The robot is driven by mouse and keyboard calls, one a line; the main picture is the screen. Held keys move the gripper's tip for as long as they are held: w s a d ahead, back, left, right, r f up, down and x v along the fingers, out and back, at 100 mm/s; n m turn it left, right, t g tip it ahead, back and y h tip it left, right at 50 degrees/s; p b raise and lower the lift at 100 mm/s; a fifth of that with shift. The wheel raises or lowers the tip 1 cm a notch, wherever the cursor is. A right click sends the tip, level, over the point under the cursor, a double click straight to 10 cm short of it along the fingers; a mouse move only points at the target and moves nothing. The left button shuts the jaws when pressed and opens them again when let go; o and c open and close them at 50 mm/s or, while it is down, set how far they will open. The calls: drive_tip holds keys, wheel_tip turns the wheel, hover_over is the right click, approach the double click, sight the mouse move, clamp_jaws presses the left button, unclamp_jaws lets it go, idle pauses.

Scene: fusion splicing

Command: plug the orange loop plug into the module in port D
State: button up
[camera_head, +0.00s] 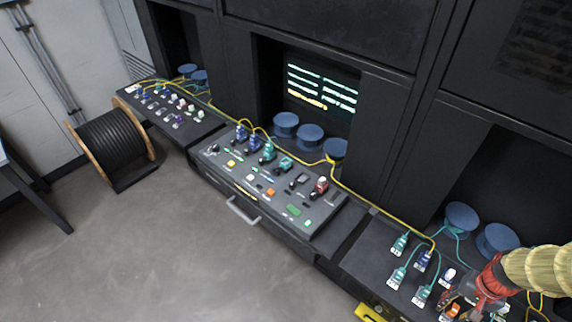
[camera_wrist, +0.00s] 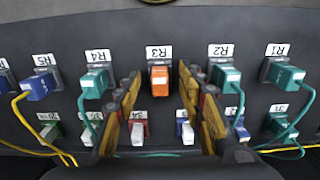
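The orange loop plug (camera_wrist: 159,77) sits in the socket labelled R3 in the wrist view. My gripper (camera_wrist: 160,88) is open, with one yellow-and-dark finger on each side of the plug and a visible gap to it on both sides. In the head view my gripper (camera_head: 484,293) is over the right-hand panel, beside an orange plug (camera_head: 451,311) there. Several modules stand on the middle panel (camera_head: 325,222), including a red one (camera_head: 320,187). The port letters are too small to read, so I cannot tell which is port D.
Green-teal plugs at R4 (camera_wrist: 95,83) and R2 (camera_wrist: 226,77) flank the orange plug, with cables attached. White plugs (camera_wrist: 138,134) stand in a nearer row. A yellow cable (camera_head: 380,209) runs along the consoles. A cable spool (camera_head: 112,145) stands on the floor, left.

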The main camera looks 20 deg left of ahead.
sight(456, 308)
drive_tip(key=shift+c, duration=0.3)
clamp_jaws()
drive_tip(key=shift+r, duration=0.15)
idle(0.7)
drive_tip(key=shift+r+p, duration=2.3)
drive_tip(key=shift+r, duration=0.55)
